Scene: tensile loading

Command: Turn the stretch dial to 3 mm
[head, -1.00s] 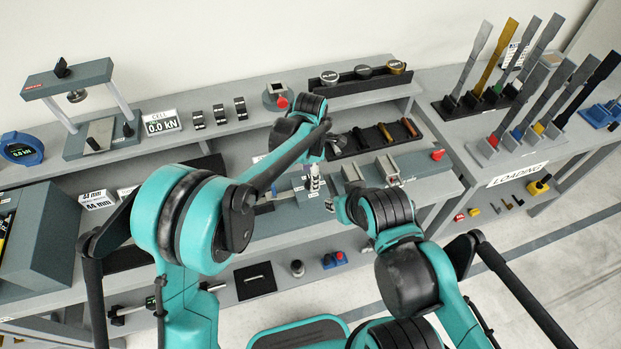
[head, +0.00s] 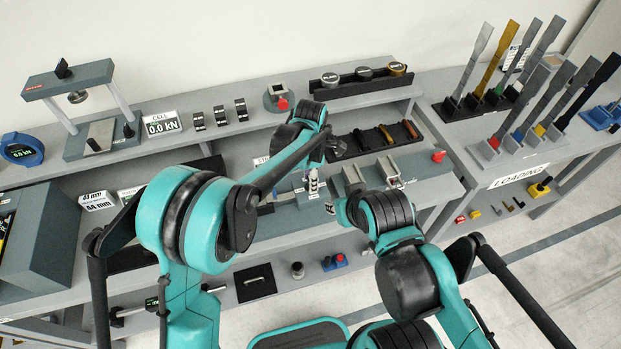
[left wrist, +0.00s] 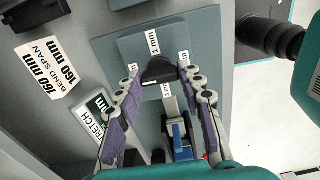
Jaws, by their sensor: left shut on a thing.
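The stretch dial is a black knob (left wrist: 158,70) on a grey block with small white labels around it. The label above it in the left wrist view reads "1 mm"; the others are too small or turned to read surely. My left gripper (left wrist: 157,76) has its purple-padded fingers closed on the knob from both sides. In the head view my left gripper (head: 313,183) reaches down to the bench, and the dial is hidden there. A stretch readout (left wrist: 97,112) stands left of the fingers, its value unreadable. My right gripper's fingertips are not clear in the head view.
A blue clamp-like part (left wrist: 180,140) lies between and below my left fingers. A bend span label (left wrist: 47,72) lies to the left. My right arm (head: 385,215) is close to the left gripper. A red button (head: 438,156) is at the fixture's right end.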

